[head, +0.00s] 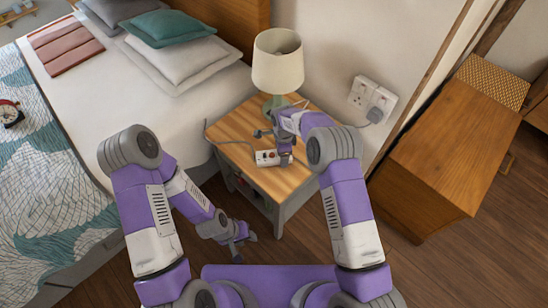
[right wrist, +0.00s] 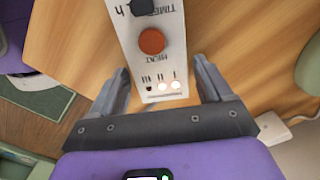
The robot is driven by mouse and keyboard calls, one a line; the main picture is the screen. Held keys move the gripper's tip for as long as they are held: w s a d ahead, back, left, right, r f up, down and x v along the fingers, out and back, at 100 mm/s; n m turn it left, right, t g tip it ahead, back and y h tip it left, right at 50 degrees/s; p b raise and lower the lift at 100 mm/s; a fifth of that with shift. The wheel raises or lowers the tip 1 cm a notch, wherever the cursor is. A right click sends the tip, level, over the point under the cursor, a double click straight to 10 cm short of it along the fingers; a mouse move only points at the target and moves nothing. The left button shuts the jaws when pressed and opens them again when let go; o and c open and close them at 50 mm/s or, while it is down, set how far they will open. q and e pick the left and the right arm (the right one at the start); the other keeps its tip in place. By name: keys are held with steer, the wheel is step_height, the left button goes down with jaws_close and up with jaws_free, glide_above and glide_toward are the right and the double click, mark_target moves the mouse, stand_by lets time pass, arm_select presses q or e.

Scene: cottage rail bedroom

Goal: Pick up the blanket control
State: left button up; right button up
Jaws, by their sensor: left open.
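The blanket control (head: 265,158) is a small white box lying on the wooden bedside table (head: 233,128), near its front. In the right wrist view the control (right wrist: 158,68) shows a red-orange knob, a dark knob and small round lights. My right gripper (head: 283,160) is at the control in the head view. In the right wrist view its two fingers (right wrist: 162,78) stand apart on either side of the control's near end, with a visible gap on each side. My left gripper (head: 240,240) is open and empty, low over the floor in front of the table.
A lamp with a cream shade (head: 278,62) stands at the back of the table. A cable runs across the tabletop. The bed (head: 110,85) is on the left; a wooden cabinet (head: 432,150) is on the right. A wall socket (head: 372,97) is behind.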

steer(key=c, duration=0.9)
step_height(320, 180, up, 10)
steer(key=p, duration=0.3)
steer(key=o, duration=0.6)
steer(key=c, duration=0.6)
steer(key=shift+c, duration=0.2)
steer(key=shift+f, duration=0.3)
steer(key=shift+f+b, duration=2.95)
steer(key=shift+f, duration=1.8)
